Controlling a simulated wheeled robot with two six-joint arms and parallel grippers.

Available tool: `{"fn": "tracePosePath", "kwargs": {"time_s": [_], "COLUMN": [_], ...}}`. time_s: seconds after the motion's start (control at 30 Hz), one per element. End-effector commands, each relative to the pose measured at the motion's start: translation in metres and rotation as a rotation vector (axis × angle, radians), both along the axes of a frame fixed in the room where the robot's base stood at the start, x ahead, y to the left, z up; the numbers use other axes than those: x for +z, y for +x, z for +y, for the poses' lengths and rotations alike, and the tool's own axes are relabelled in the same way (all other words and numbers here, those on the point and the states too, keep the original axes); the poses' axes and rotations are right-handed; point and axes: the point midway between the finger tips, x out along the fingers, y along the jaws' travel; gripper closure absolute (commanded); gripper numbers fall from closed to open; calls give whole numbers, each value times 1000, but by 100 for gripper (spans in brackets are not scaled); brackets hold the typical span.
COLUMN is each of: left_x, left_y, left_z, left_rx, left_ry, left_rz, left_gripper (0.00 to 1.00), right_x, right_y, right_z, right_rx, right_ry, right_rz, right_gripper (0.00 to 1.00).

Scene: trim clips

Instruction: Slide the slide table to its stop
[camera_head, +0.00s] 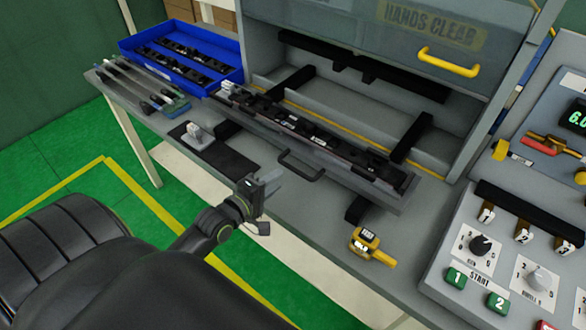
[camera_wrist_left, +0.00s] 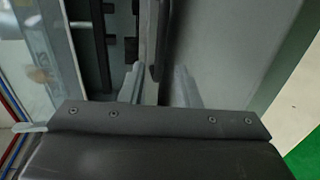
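The slide table (camera_head: 398,200) is a long grey tray with a black trim strip (camera_head: 310,138) lying along it. It sits out at the front of the grey station's opening. A dark bar handle (camera_head: 300,166) sticks out from its front; in the left wrist view the dark bar (camera_wrist_left: 157,45) runs beyond the fingers. My left gripper (camera_head: 268,192) is in front and to the left of the handle, apart from it in the head view. Its two light fingers (camera_wrist_left: 158,88) stand apart with nothing seen between them. My right gripper is not in view.
A blue bin (camera_head: 185,62) with black strips stands back left, beside several thin tools. A yellow gauge (camera_head: 372,245) lies on the bench right of the handle. A control panel (camera_head: 510,245) stands at right. The raised guard has a yellow handle (camera_head: 448,62).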

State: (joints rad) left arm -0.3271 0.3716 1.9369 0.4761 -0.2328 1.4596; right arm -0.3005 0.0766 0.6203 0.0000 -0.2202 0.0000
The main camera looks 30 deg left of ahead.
Motion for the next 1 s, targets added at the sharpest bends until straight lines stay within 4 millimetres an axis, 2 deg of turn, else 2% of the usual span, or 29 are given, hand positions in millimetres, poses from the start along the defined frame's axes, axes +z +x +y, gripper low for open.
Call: {"fn": "tracePosePath", "kwargs": {"time_s": [0.03, 0.2, 0.4, 0.6, 0.87, 1.0], "left_x": [-2, -9, -15, -17, -17, -17], "left_y": [11, 42, 69, 80, 80, 80], "left_z": [-1, -3, -5, -6, -6, -6], "left_rx": [2, 1, 1, 1, 1, 1], "left_ry": [-3, -2, -1, -1, -1, -1], "left_rz": [-3, -1, 0, 1, 1, 1], "left_gripper": [70, 70, 70, 70, 70, 86], "right_x": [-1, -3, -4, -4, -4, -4], "right_y": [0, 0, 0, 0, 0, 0], "right_z": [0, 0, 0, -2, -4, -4], "right_rx": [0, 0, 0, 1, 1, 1], "right_ry": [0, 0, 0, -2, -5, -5], "right_rz": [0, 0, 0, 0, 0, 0], "right_gripper": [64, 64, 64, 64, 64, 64]}}
